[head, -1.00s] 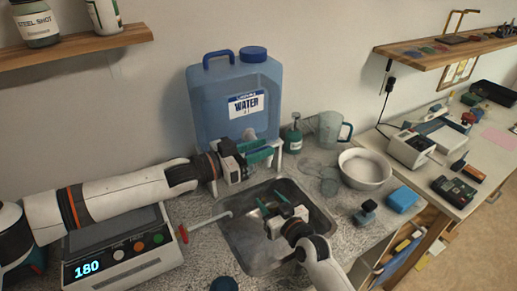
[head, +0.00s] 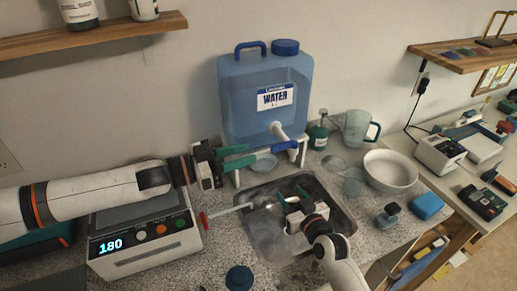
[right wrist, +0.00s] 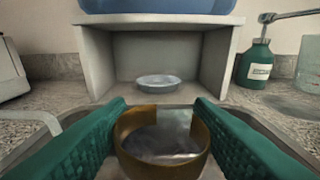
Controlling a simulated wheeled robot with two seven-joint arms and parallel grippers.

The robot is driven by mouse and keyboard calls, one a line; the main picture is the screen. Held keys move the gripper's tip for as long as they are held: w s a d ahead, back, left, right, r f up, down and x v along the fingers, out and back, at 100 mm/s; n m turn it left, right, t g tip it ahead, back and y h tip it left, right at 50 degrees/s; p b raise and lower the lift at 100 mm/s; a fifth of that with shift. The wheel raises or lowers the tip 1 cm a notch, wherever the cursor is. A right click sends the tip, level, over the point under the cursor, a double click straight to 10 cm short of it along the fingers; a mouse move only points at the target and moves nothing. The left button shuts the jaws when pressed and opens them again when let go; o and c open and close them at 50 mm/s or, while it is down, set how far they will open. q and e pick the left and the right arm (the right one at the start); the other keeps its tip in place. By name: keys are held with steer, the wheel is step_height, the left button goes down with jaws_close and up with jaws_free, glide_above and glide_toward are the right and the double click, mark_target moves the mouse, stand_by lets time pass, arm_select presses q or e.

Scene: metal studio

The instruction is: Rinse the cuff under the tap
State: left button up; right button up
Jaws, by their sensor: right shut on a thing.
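The cuff is a brass-coloured open ring (right wrist: 162,170), held between the green fingers of my right gripper in the right wrist view. My right gripper (head: 291,195) is shut on it, low over the metal sink (head: 337,207). In the head view the cuff is too small and covered to make out clearly. The tap (head: 279,131) is the pale spout low on the blue water container (head: 262,95). My left gripper (head: 245,157) has its green fingers apart, empty, left of and below the tap. I cannot tell whether water is running.
A white stand (right wrist: 190,50) holds the container, with a shallow dish (right wrist: 158,80) beneath. A scale (head: 145,240) stands left; a green bottle (head: 318,130) and white bowl (head: 390,171) stand right.

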arm_select(q)
steer(key=shift+s+a, duration=0.1)
steer(key=shift+a, duration=0.3)
